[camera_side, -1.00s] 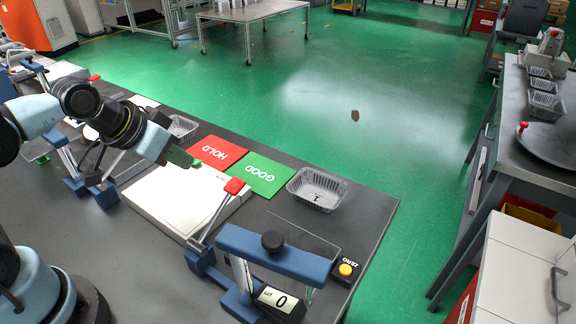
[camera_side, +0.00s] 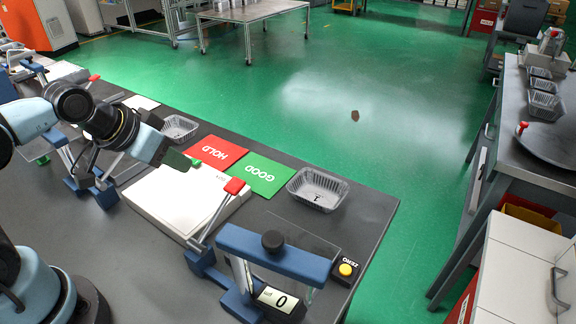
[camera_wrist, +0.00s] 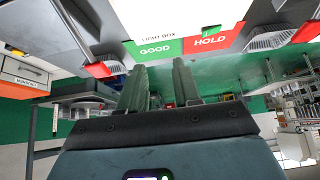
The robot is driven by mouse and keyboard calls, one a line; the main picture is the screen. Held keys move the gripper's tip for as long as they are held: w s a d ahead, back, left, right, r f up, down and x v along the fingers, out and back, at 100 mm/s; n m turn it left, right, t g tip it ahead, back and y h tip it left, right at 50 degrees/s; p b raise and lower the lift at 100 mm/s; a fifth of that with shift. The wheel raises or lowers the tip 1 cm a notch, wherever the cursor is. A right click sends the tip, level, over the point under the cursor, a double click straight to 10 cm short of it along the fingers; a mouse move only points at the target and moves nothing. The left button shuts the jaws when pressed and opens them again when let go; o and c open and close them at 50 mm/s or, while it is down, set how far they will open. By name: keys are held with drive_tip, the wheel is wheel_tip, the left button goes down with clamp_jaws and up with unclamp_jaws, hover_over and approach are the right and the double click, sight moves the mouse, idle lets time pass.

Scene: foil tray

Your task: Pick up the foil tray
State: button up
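A clear, shiny, ribbed tray (camera_side: 300,198) sits near the bench's right end, beside the green GOOD mat, with a small dark mark inside. A second similar tray (camera_side: 168,131) sits beyond the red HOLD mat, partly behind my arm. The wrist view shows one tray (camera_wrist: 268,42) beside HOLD and part of another (camera_wrist: 108,47) beside GOOD. I cannot tell which is the foil tray. My gripper (camera_side: 182,162) is above the far left part of the white light box, apart from both trays. Its green fingers (camera_wrist: 160,68) are apart, with nothing between them.
The white light box (camera_side: 170,205) lies before the red HOLD mat (camera_side: 212,158) and green GOOD mat (camera_side: 262,180). A red-tipped clamp (camera_side: 234,186) and a blue-framed scale (camera_side: 270,255) reading 0 stand in front. More trays (camera_side: 545,106) sit on the right bench.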

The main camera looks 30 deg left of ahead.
drive_tip(key=w+d+r+g+h, duration=0.2)
drive_tip(key=w+d+r+g, duration=0.15)
drive_tip(key=w, duration=0.55)
drive_tip(key=g+h, duration=0.2)
drive_tip(key=g, duration=0.2)
approach(292, 182)
drive_tip(key=x, duration=0.4)
drive_tip(key=shift+s+d, duration=0.2)
drive_tip(key=shift+d, duration=0.15)
drive_tip(key=shift+w+a+x, duration=0.1)
drive_tip(key=shift+x, duration=1.2)
drive_tip(key=shift+w+a+x, duration=0.15)
drive_tip(key=shift+x, duration=1.2)
drive_tip(key=shift+f, duration=0.1)
clamp_jaws()
